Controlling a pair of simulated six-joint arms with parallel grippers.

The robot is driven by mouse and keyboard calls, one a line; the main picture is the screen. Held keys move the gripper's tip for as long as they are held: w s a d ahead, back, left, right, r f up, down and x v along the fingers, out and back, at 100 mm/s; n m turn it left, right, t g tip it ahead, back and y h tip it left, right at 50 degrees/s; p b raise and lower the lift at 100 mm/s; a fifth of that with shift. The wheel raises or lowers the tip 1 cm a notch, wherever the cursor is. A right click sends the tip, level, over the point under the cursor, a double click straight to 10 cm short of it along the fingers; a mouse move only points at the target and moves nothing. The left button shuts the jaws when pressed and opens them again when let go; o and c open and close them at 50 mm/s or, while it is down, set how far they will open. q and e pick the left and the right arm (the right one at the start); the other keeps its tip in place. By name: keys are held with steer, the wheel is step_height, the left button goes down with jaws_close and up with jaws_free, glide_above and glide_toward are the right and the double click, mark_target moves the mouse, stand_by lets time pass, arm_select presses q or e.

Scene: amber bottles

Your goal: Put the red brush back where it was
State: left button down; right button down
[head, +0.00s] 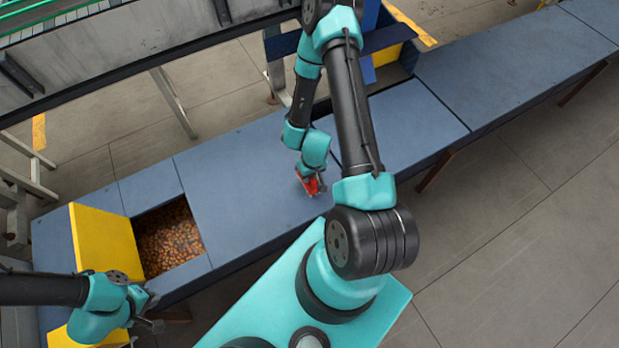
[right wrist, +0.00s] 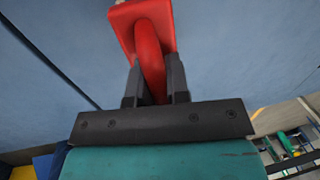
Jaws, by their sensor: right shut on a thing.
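The red brush (head: 311,186) is in my right gripper (head: 308,180), over the blue bench top in the head view. In the right wrist view, the two dark fingers of my right gripper (right wrist: 155,85) are shut on the handle of the red brush (right wrist: 143,22). Its wide red head points away from the gripper. Whether the brush touches the bench cannot be told. My left gripper (head: 150,312) is at the lower left, near the front edge of the bench. It looks open and empty, with its fingers apart.
A bin of amber bottles (head: 168,240) is sunk in the blue bench (head: 235,180), beside a yellow panel (head: 104,245). The bench top (head: 510,65) is clear to the right. A blue and yellow structure (head: 385,45) stands at the back, partly behind my right arm.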

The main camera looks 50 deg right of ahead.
steer(key=shift+f, duration=0.9)
steer(key=shift+f, duration=0.1)
steer(key=c, duration=1.1)
jaws_free()
